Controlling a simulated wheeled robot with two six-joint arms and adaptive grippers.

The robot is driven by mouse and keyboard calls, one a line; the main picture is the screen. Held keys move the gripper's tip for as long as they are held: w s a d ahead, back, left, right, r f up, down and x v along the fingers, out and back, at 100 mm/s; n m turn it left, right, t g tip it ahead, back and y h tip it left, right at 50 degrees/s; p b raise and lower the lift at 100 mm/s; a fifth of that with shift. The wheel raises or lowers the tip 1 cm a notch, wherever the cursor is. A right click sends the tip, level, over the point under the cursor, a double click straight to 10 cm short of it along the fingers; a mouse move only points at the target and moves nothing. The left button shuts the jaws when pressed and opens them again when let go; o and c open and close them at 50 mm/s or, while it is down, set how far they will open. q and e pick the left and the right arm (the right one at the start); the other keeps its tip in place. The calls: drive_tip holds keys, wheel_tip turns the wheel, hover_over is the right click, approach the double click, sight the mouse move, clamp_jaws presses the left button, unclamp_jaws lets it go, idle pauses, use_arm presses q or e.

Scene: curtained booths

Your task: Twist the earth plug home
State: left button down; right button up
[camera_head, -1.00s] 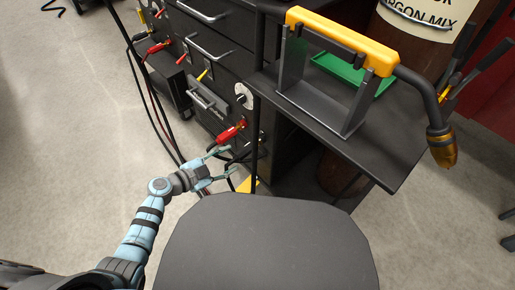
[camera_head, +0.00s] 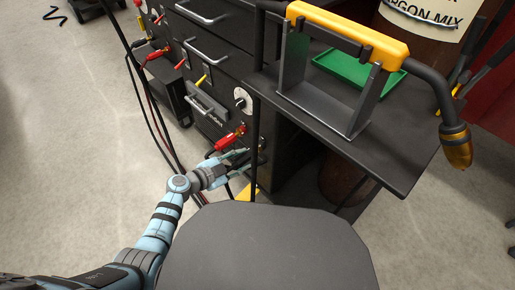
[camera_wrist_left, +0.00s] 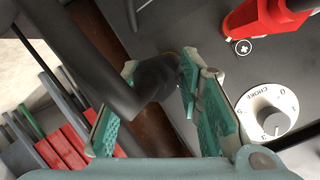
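The earth plug (camera_wrist_left: 158,78) is black, with a thick black cable (camera_wrist_left: 92,55) bending away from it. In the left wrist view it lies between the teal fingers of my left gripper (camera_wrist_left: 157,82), close to the fingertips. The fingers are spread to either side of it, and I cannot tell whether they touch it. In the head view my left gripper (camera_head: 243,161) is at the front of the dark machine (camera_head: 207,122), just below a red plug (camera_head: 230,139). The earth plug's socket end is hidden. My right gripper is out of view.
A white dial (camera_wrist_left: 267,112) sits beside the right finger in the wrist view; it also shows in the head view (camera_head: 242,97). A dark shelf (camera_head: 405,150) with a yellow-handled torch (camera_head: 345,32) juts out to the right. Cables hang at the left.

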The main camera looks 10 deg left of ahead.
use_arm(q)
drive_tip(key=shift+w+r, duration=0.1)
drive_tip(key=shift+m+y, duration=0.3)
drive_tip(key=shift+m, duration=0.1)
drive_tip(key=shift+d+m+t+y, duration=0.1)
drive_tip(key=shift+m+t+y, duration=0.3)
drive_tip(key=shift+m+t, duration=0.5)
drive_tip(key=shift+m+y+b, duration=0.3)
drive_tip(key=shift+m+b, duration=0.35)
drive_tip(key=shift+m, duration=0.45)
drive_tip(key=c, duration=1.5)
unclamp_jaws()
drive_tip(key=shift+t, duration=0.3)
drive_tip(key=o, duration=0.4)
drive_tip(key=shift+o, duration=0.2)
